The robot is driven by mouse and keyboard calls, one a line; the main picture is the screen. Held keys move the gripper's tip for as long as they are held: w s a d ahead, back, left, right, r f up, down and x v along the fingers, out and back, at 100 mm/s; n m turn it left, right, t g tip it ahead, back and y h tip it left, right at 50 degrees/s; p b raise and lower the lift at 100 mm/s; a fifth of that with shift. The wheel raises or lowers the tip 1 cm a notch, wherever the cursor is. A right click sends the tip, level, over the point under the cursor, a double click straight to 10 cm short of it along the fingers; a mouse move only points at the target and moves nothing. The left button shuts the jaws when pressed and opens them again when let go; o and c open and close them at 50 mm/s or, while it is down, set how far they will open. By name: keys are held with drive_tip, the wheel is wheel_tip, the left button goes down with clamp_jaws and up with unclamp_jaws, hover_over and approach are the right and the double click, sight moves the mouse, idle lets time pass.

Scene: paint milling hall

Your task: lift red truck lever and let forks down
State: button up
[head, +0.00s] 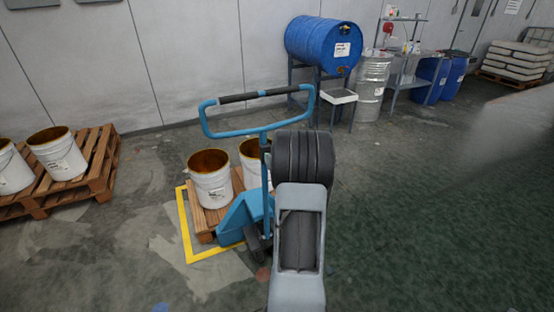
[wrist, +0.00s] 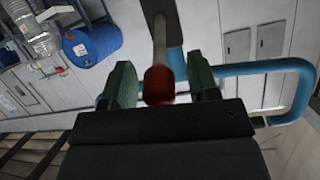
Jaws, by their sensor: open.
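The blue pallet truck (head: 250,211) stands in the middle of the head view, its loop handle (head: 260,97) upright with a dark grip on top. Its forks are hidden by the wooden pallet (head: 203,224), which carries white buckets, so I cannot tell their height. The red lever (wrist: 158,86) shows in the wrist view as a red knob on a grey rod. My gripper (wrist: 160,70) is open, with one green finger on each side of the red knob and gaps showing beside it. In the head view my own arm hides the gripper and the lever.
A yellow floor frame (head: 185,224) surrounds the pallet. Another pallet (head: 93,170) with buckets stands at the left. A blue drum (head: 324,42) lies on a stand at the back, near shelves and more drums. The floor to the right is clear.

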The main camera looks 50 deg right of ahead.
drive_tip(key=v, duration=1.3)
drive_tip(key=shift+s+a+p, duration=0.15)
drive_tip(key=shift+s+p, duration=0.2)
drive_tip(key=shift+p, duration=0.05)
drive_tip(key=shift+r, duration=0.1)
